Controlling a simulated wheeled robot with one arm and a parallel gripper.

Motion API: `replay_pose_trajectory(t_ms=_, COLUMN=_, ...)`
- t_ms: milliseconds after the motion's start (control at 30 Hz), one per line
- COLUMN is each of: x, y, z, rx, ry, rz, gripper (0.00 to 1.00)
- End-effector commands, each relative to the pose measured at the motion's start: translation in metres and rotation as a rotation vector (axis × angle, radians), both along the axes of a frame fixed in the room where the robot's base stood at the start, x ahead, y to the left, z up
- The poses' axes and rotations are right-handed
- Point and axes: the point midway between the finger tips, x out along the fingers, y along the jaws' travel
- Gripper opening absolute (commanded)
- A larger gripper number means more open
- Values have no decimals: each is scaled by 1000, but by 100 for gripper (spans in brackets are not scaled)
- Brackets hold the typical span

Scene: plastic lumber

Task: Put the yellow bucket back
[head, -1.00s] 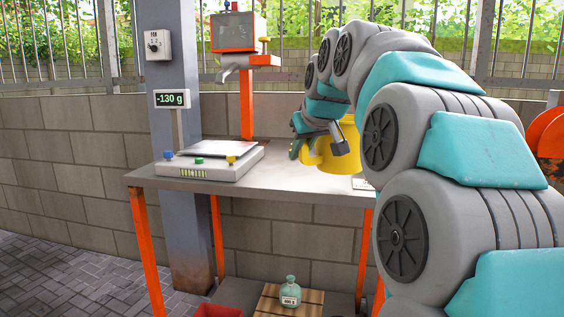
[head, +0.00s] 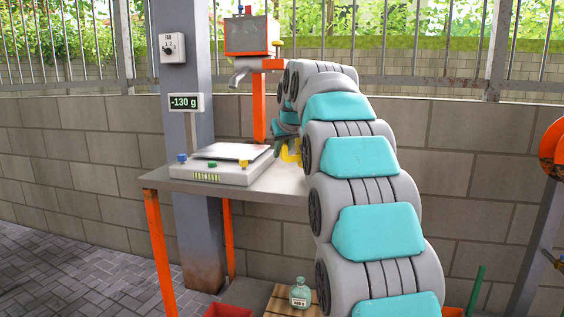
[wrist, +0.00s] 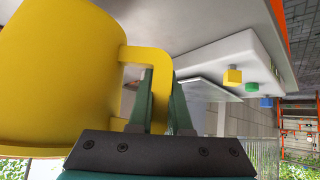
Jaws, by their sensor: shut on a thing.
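The yellow bucket (wrist: 60,75) fills the left of the wrist view, with its squared handle (wrist: 158,72) between my fingers. My gripper (wrist: 163,85) is shut on that handle. In the head view only a small yellow part of the bucket (head: 291,152) shows, beside my gripper (head: 284,143) over the right part of the table. My own arm hides the rest. I cannot tell whether the bucket touches the table.
The grey table (head: 245,192) carries a scale (head: 220,166) with an empty plate; its display (head: 186,102) reads -130 g. An orange post with a spout (head: 245,68) stands behind. A glass bottle (head: 299,293) and a red bin (head: 228,311) are below.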

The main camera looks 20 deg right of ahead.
Motion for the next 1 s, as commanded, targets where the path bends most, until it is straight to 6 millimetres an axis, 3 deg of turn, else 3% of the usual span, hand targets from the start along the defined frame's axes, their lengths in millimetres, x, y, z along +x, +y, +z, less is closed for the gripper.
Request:
replay_pose_trajectory(t_ms=400, x=-1, y=0, z=-31, rx=-1, ry=0, rz=0, gripper=0)
replay_pose_trajectory(t_ms=767, x=-1, y=0, z=-35, rx=-1, ry=-1, rz=0, gripper=0)
replay_pose_trajectory(t_ms=800, x=-1, y=0, z=-35, rx=-1, ry=-1, rz=-1, gripper=20)
replay_pose_trajectory(t_ms=1000, x=-1, y=0, z=-34, rx=-1, ry=-1, rz=-1, gripper=43)
